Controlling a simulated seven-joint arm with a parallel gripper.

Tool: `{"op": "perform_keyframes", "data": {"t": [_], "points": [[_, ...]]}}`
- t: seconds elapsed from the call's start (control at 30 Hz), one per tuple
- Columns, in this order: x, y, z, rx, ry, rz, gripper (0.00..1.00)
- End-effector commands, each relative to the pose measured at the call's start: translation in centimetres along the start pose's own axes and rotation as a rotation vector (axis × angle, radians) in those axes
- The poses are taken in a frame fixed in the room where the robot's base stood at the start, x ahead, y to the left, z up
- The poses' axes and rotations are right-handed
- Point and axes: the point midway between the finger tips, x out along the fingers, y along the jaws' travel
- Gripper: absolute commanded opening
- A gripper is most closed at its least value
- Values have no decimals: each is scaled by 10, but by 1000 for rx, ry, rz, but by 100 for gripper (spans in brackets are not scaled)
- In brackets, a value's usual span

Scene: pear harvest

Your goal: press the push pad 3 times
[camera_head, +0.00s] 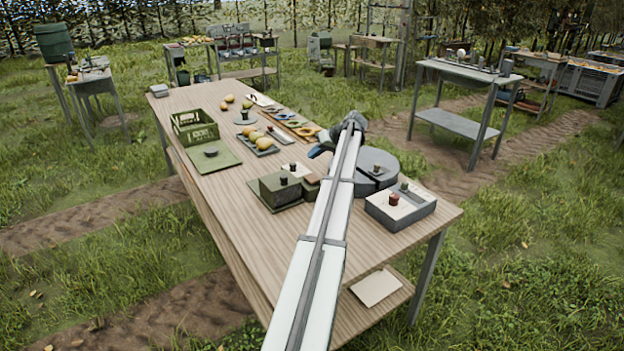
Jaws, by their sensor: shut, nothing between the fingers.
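My gripper (317,152) is at the far end of my pale arm, over the right part of the wooden table. It is small in view and partly behind the arm, and its fingers are shut and empty. I cannot tell for sure which fixture is the push pad. A grey box with a white top (413,211) and a reddish-brown knob (393,198) sits at the near right corner. A round grey fixture (382,160) stands just right of the arm. A green box with a dark knob (283,181) stands left of the arm. My gripper appears apart from these fixtures.
Other benches (455,72) stand behind on grass.

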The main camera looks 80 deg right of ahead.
Motion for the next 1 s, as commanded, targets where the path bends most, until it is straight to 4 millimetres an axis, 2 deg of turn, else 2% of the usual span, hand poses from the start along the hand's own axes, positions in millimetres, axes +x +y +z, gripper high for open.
{"op": "perform_keyframes", "data": {"t": [0.5,1.0], "points": [[40,29,30,1,-1,-1,0],[46,33,34,1,-1,0,0]]}}
